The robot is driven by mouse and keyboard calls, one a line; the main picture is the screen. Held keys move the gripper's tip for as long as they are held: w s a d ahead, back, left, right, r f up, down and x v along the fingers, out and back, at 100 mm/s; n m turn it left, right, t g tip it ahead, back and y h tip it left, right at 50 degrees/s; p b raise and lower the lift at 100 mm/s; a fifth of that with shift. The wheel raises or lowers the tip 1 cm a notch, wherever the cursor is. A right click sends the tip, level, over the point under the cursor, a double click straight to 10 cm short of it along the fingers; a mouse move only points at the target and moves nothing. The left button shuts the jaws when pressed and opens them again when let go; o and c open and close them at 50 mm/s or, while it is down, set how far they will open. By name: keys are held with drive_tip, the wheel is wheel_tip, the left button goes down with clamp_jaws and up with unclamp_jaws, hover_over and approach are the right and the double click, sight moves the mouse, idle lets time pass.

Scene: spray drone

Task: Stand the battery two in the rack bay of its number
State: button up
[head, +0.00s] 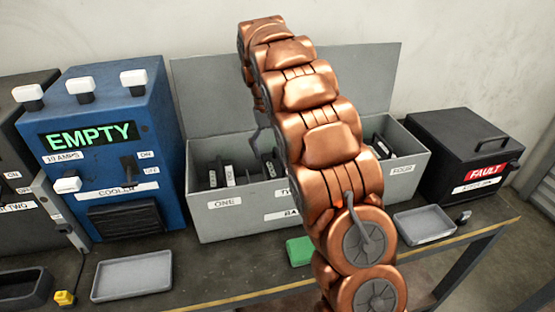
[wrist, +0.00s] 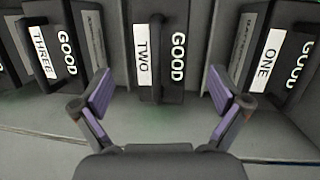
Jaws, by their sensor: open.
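Battery two (wrist: 160,55) is a dark block with a white TWO label, a GOOD marking and a dark handle. It is in the middle of the wrist view, between and beyond the fingertips of my gripper (wrist: 161,92). My gripper is open and empty, with a purple pad on each side. The grey rack (head: 255,222) stands on the bench in the head view, with ONE, partly hidden TWO, and FOUR labels. Dark upright items stand in it. My copper arm hides its middle and my gripper there.
In the wrist view, battery three (wrist: 55,50) stands left of battery two and battery one (wrist: 272,55) right. A blue cooler (head: 125,150) showing EMPTY is left of the rack. A black FAULT box (head: 462,150) is right. Grey trays (head: 132,275) (head: 424,224) and a green block (head: 299,251) lie in front.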

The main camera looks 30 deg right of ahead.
sight(273, 165)
drive_tip(key=shift+w+a+r, duration=0.1)
drive_tip(key=shift+w+r, duration=0.15)
drive_tip(key=shift+r, duration=0.45)
drive_tip(key=shift+p+v, duration=2)
drive_tip(key=shift+v, duration=0.65)
drive_tip(key=shift+s, duration=0.1)
drive_tip(key=s+a+r, duration=0.1)
drive_tip(key=s+a, duration=0.2)
drive_tip(key=s, duration=0.6)
drive_tip(key=s+a+r, duration=0.2)
drive_tip(key=s+a, duration=0.1)
drive_tip(key=s, duration=0.6)
drive_tip(key=s+a+f+n, duration=0.1)
drive_tip(key=s+f, duration=0.3)
drive_tip(key=s, duration=0.7)
drive_tip(key=s+a+f+t, duration=0.1)
drive_tip(key=s+a+f, duration=0.2)
drive_tip(key=s, duration=0.7)
drive_tip(key=shift+s+a+f+n+y, duration=0.2)
drive_tip(key=shift+s+f+n+y, duration=0.2)
drive_tip(key=shift+f, duration=0.05)
